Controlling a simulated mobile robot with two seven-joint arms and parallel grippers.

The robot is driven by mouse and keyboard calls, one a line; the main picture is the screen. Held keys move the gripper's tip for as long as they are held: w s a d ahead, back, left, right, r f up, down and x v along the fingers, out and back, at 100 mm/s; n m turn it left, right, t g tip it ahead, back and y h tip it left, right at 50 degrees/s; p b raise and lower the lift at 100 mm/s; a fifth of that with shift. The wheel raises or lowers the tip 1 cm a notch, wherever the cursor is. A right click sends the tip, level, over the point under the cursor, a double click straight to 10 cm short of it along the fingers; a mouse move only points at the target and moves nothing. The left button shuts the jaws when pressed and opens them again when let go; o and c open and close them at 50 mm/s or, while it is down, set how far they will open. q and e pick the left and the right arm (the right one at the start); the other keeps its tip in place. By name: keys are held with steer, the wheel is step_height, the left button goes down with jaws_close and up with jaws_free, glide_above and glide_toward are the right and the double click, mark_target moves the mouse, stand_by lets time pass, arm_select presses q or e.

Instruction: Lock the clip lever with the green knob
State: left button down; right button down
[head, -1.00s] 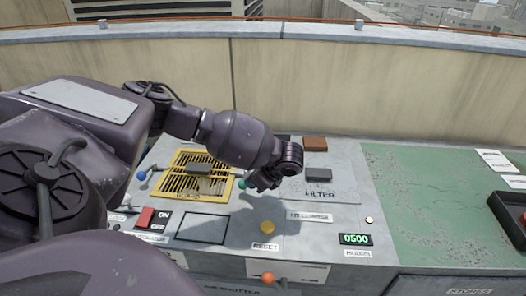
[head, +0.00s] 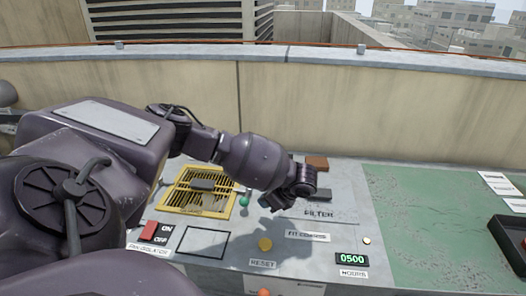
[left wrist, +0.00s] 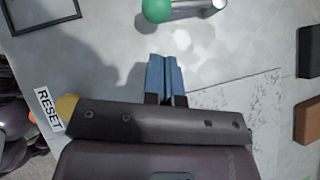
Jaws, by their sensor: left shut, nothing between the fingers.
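The green knob (head: 244,201) of the clip lever is by the right edge of the yellow guard frame (head: 190,210) in the head view. In the left wrist view the green knob (left wrist: 157,10) is at the top edge, with a short metal lever bar (left wrist: 195,6) running right from it. The rest of the lever is cut off, and I cannot tell its lock state. My left gripper (head: 268,204) is just right of the knob, apart from it. Its blue fingers (left wrist: 163,62) are shut and empty above the grey panel. My right gripper is not in view.
A yellow RESET button (head: 265,244), a red ON/OFF switch (head: 149,230) and a 0500 display (head: 352,259) are on the panel. Dark (head: 322,194) and brown (head: 317,163) blocks stand behind my gripper. The green surface (head: 430,215) at right is mostly clear.

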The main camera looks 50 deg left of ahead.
arm_select(q)
steer(key=w+p+v, duration=0.1)
steer(key=v, duration=0.9)
steer(key=shift+a, duration=0.25)
